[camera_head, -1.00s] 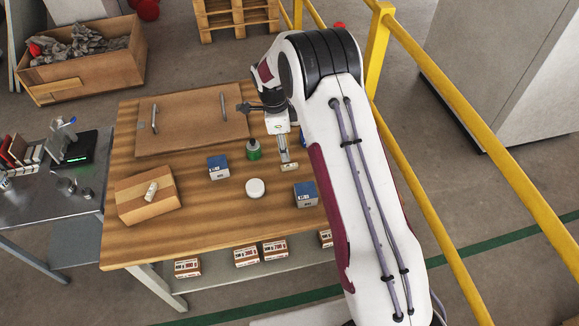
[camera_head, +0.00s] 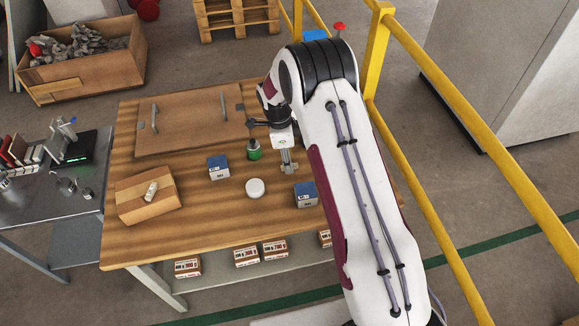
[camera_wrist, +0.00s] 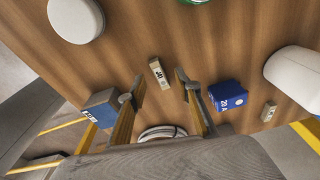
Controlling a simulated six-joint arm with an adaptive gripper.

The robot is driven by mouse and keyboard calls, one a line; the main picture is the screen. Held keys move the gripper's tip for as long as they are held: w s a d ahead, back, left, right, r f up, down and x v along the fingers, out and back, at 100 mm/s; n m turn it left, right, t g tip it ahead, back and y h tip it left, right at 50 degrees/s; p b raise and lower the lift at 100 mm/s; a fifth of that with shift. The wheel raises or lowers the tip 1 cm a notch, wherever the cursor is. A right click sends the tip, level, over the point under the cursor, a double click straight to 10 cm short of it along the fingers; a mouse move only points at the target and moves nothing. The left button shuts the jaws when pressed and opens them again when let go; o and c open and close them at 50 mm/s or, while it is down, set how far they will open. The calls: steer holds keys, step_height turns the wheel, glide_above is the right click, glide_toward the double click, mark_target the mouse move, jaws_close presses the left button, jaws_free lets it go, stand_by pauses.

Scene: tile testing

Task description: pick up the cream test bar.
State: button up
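The cream test bar (camera_wrist: 158,74) lies on the wooden table, with dark markings on it. In the wrist view it sits between and just beyond the fingertips of my gripper (camera_wrist: 154,87), apart from both. The gripper is open and empty. In the head view my gripper (camera_head: 289,167) is over the right part of the table and covers most of the bar there. A second cream bar (camera_head: 151,190) lies on a cardboard box at the left. Another small cream piece (camera_wrist: 268,111) lies at the right in the wrist view.
Close around are a white round puck (camera_head: 255,187), a green item (camera_head: 254,151) and blue boxes (camera_head: 305,194), (camera_head: 219,167). In the wrist view a blue box marked 20 A (camera_wrist: 228,96) stands near the right finger. A yellow railing (camera_head: 480,150) runs at the right.

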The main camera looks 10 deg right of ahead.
steer(key=shift+d+f, duration=0.1)
steer(key=shift+f, duration=0.65)
jaws_close()
